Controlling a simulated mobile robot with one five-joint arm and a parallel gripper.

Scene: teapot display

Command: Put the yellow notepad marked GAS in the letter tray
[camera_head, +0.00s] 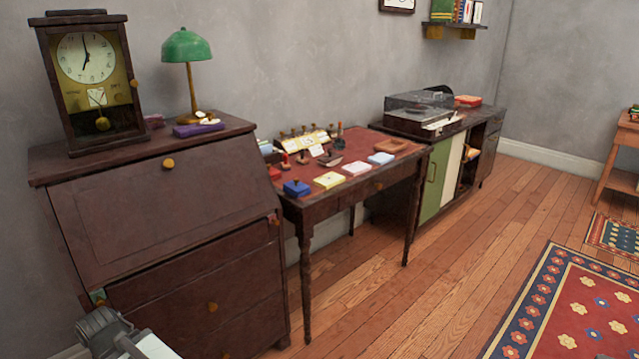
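A yellow notepad (329,180) lies flat near the front edge of the red-topped writing table (357,142); any marking on it is too small to read. A shallow brown tray-like piece (391,146) lies at the table's right end. It may be the letter tray, but I cannot tell for sure. My gripper's fingers do not show. Only a grey and white part of my arm shows at the bottom left, in front of the dark bureau and well apart from the notepad.
A pinkish-white pad (357,168), a light blue pad (380,158) and a blue block (296,188) lie near the notepad. Several stamps stand behind. The dark bureau (170,220) is left, the record-player cabinet (433,185) right. Wooden floor (400,310) in front is clear.

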